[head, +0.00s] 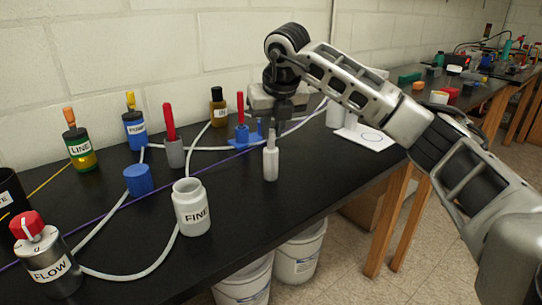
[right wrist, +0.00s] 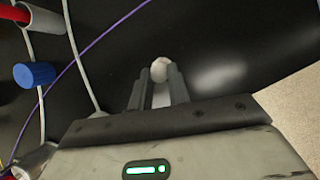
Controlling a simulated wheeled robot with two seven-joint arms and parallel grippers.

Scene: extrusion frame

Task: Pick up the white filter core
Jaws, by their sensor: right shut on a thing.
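The white filter core (head: 270,162) is a slim pale cylinder with a narrower top, upright near the middle of the black table in the head view. My right gripper (head: 272,132) comes down from above and is shut on its narrow upper part. In the right wrist view, the core's rounded pale end (right wrist: 160,69) shows between the two dark fingers of my right gripper (right wrist: 160,80). I cannot tell whether its lower end touches the table. My left gripper is not in view.
A white open jar marked FINE (head: 192,212) stands left of the core, with a blue cap (head: 138,180) behind it. The FLOW canister (head: 50,270) is at the front left. Grey hoses cross the table. The table's front edge lies close to the core.

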